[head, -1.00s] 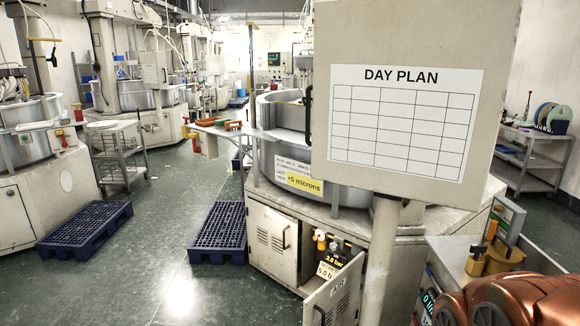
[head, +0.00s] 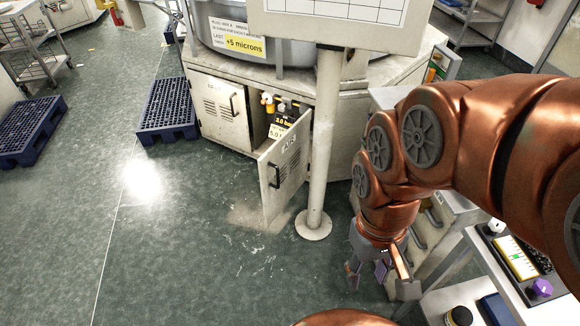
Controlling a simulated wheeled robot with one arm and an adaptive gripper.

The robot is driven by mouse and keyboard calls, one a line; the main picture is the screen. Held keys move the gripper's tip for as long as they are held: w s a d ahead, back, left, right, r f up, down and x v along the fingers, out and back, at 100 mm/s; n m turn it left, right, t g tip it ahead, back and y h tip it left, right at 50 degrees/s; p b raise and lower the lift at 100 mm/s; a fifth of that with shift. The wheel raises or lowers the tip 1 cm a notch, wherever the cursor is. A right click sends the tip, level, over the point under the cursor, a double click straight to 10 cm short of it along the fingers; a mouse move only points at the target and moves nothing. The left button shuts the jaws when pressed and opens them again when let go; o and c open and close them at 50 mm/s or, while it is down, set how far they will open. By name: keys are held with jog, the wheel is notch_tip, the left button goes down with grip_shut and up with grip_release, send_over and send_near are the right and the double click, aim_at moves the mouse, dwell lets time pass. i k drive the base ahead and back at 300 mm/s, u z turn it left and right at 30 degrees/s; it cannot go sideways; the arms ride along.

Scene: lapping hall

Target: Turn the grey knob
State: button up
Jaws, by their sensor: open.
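No grey knob can be made out for certain. The open cabinet (head: 224,108) in the base of the round machine holds a small regulator assembly (head: 285,105) with orange-yellow and black parts and labels reading about 2.0 bar and 5.0. Its knob is too small to tell. The cabinet door (head: 285,172) stands open toward me, left of a pale post. My gripper (head: 370,277) is open and empty, pointing down low over the floor, right of the post and apart from the cabinet.
The post (head: 324,140) with its round foot stands between my gripper and the open door. A bench (head: 490,268) at lower right carries a purple-capped item (head: 541,288) and a dark jar (head: 458,316). Blue pallets (head: 168,112) lie left. The floor at centre left is clear.

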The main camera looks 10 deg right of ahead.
aim_at(282, 108)
jog(key=u, duration=2)
jog(key=i, duration=1.15)
jog(key=z, duration=2.5)
